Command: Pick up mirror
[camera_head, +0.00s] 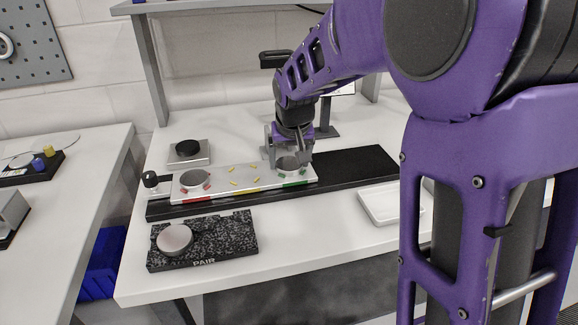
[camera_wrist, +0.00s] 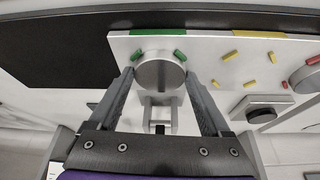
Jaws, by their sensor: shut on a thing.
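A round grey disc, which looks like the mirror (camera_wrist: 159,73), stands at the green-marked end of a light metal plate (camera_head: 241,183). My gripper (camera_head: 288,160) reaches down over that end of the plate. In the wrist view my gripper (camera_wrist: 160,80) has one finger on each side of the disc and is shut on it. Green pieces sit at the disc's upper edge. In the head view the fingers partly hide the disc. I cannot tell whether it is lifted off the plate.
The plate lies on a long black rail (camera_head: 360,165), with a second disc (camera_head: 194,180) at its red-marked end. A speckled "PAIR" board (camera_head: 235,236) holds another round disc (camera_head: 174,239) in front. A white tray (camera_head: 380,203) lies at right. A black-topped block (camera_head: 188,152) stands behind.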

